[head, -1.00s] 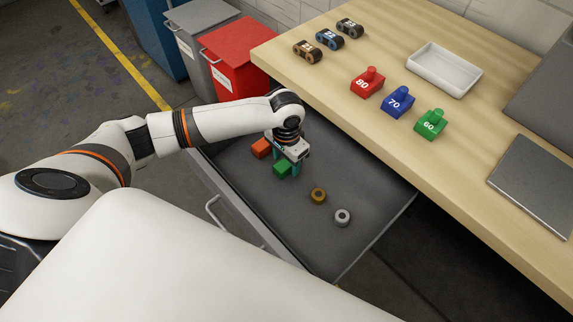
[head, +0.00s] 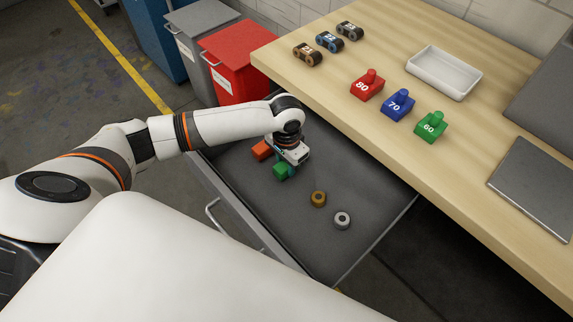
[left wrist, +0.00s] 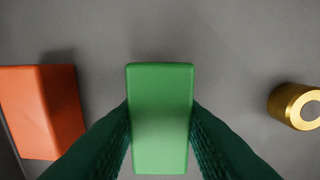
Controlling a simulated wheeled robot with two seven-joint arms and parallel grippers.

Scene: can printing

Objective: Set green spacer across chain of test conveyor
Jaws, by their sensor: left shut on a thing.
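The green spacer (head: 281,172) is a rectangular block in the open grey drawer. My left gripper (head: 287,163) reaches down into the drawer and is shut on it. In the left wrist view the green spacer (left wrist: 160,118) stands upright in the picture between the two dark green fingers (left wrist: 160,140), which touch its sides. I cannot tell whether it still touches the drawer floor. No test conveyor or chain can be made out for certain. My right gripper is not in view.
An orange block (head: 262,150) lies beside the gripper in the drawer (head: 335,255), with a brass ring (head: 318,199) and a silver ring (head: 342,220) to the right. The wooden bench (head: 330,90) above holds numbered blocks, a white tray (head: 443,74) and small banded pieces.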

